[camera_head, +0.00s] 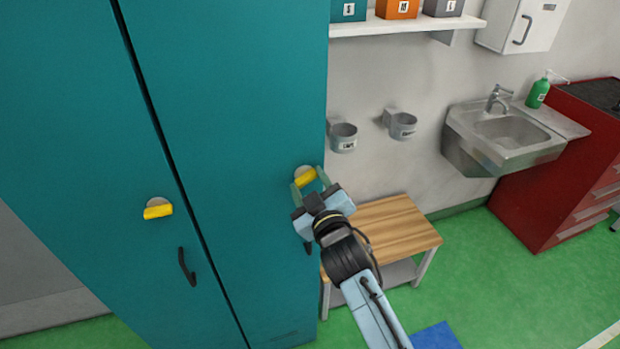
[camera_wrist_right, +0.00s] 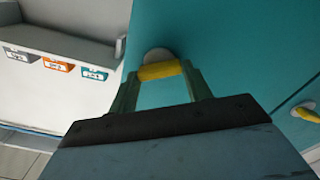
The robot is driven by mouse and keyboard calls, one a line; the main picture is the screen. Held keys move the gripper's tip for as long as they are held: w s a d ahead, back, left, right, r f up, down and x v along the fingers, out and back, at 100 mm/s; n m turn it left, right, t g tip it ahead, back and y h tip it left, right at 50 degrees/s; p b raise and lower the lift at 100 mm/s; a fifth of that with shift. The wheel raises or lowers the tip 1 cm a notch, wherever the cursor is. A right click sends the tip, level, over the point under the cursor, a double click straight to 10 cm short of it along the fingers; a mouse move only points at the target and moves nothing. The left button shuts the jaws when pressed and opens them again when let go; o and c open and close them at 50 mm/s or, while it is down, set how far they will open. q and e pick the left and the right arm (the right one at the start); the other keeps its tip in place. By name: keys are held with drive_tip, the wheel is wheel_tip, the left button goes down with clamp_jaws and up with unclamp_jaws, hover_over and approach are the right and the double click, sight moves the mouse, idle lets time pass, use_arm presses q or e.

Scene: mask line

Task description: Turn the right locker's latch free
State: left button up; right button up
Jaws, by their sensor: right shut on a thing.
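The right locker (camera_head: 260,100) is a tall teal door, closed beside the left locker (camera_head: 70,120). Its yellow latch (camera_head: 305,176) sits on a pale round base near the door's right edge. My right gripper (camera_head: 309,181) is at this latch, its green fingers shut on it. In the right wrist view the yellow latch (camera_wrist_right: 160,71) lies between the two fingertips (camera_wrist_right: 160,78). The left locker's yellow latch (camera_head: 158,209) lies nearly level and also shows in the right wrist view (camera_wrist_right: 306,113). The right locker's dark handle is mostly hidden behind my gripper. My left gripper is not in view.
A wooden-topped bench (camera_head: 395,230) stands right of the lockers, close to my right arm. Two wall cups (camera_head: 343,137), a steel sink (camera_head: 510,135) and a red cabinet (camera_head: 570,160) are further right. A shelf (camera_head: 400,25) holds labelled bins. Green floor is open in front.

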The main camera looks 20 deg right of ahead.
drive_tip(key=n+p, duration=0.1)
drive_tip(key=n, duration=0.4)
drive_tip(key=shift+n, duration=0.3)
drive_tip(key=n+p, duration=0.1)
drive_tip(key=n, duration=0.4)
drive_tip(key=shift+f+n, duration=0.15)
drive_tip(key=shift+n, duration=0.55)
drive_tip(key=o, duration=1)
drive_tip(key=shift+s+d+b, duration=0.15)
drive_tip(key=shift+s+b, duration=0.9)
drive_tip(key=shift+s, duration=5.65)
